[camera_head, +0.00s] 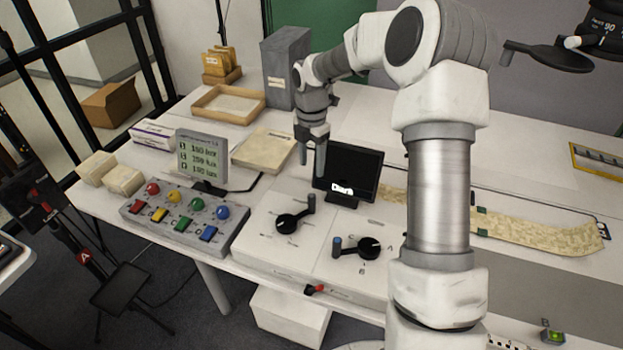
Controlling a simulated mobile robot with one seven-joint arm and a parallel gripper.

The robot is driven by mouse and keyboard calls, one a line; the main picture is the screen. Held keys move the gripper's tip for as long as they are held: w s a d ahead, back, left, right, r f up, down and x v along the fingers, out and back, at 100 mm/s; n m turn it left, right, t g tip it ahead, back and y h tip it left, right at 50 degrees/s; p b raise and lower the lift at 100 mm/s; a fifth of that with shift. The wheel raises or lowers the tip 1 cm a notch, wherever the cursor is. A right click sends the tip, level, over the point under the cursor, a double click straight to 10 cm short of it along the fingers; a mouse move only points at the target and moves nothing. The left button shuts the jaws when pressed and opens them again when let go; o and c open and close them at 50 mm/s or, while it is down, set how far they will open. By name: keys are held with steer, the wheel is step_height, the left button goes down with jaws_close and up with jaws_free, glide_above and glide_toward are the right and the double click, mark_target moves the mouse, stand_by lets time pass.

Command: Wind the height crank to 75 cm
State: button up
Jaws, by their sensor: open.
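My gripper (312,158) points down above the table, fingers apart and empty, just left of the small black screen (349,172). Two black cranks are on the white panel in front of it: one (290,222) with its handle up to the right, the other (361,248) with its handle to the left. At the upper right a black part (603,22) carries white print with what looks like "90", and a dark arm with a knob (548,56) sits beside it, cut by the frame edge. No label shows clearly which is the height crank. My gripper touches none of them.
A control box (182,222) with coloured knobs and switches and a grey display (202,157) stand left. A wooden tray (228,90), a beige box (262,136) and a grey archival box (286,62) lie behind. A patterned strip (540,236) lies right. My arm hides the middle right.

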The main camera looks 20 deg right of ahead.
step_height(320, 180, up, 4)
steer(key=shift+f, duration=0.2)
